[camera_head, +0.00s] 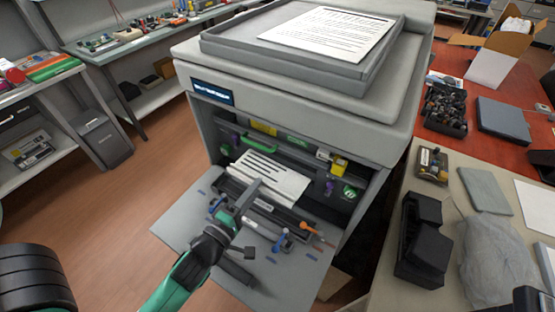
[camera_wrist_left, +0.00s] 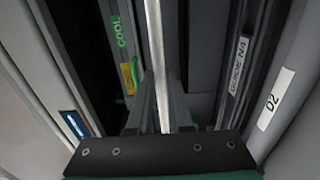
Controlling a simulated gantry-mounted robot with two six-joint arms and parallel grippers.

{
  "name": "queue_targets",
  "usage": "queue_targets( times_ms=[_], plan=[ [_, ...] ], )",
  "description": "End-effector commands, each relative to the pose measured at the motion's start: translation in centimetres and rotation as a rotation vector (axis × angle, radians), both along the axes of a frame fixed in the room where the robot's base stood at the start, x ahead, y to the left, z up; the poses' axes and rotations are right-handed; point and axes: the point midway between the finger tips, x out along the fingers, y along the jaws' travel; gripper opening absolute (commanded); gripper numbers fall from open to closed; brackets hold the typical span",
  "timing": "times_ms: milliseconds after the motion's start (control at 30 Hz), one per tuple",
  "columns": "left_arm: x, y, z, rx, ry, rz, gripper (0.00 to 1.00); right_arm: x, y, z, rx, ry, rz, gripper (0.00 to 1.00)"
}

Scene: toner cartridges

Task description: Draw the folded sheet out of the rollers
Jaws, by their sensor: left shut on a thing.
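The folded sheet (camera_head: 268,180), white with dark printed bars, sticks out of the rollers inside the open printer (camera_head: 290,140). My left gripper (camera_head: 256,186) reaches in from the front, its fingertips at the sheet's near edge. In the left wrist view the sheet (camera_wrist_left: 155,55) shows edge-on as a thin white strip running between the two fingers of my left gripper (camera_wrist_left: 158,105), which are shut on it. The rollers themselves are mostly hidden in the dark opening.
The printer's front door (camera_head: 185,225) is folded down below the opening. Green and yellow tabs, levers and guide rails flank the sheet closely. A printed page (camera_head: 330,33) lies on top of the printer. A workbench (camera_head: 395,200) with a black cartridge (camera_head: 425,240) and plastic bag (camera_head: 495,265) stands right.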

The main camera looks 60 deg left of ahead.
Motion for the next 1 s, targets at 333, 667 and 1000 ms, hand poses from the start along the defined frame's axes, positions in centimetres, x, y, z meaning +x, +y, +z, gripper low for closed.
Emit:
queue_targets(
  times_ms=[333,667,1000],
  plan=[
    [-0.8,-0.6,0.9,0.002,-0.001,-0.002,0.01,0.0,0.0,0.1,0.000,0.000,0.000,0.50],
    [-2.8,-1.9,2.8,0.001,0.000,-0.002,0.01,0.0,0.0,0.0,0.000,0.000,0.000,0.50],
    [-4.8,-3.1,5.1,0.000,0.002,0.000,0.01,0.0,0.0,2.4,0.000,0.000,0.000,0.50]
  ],
)
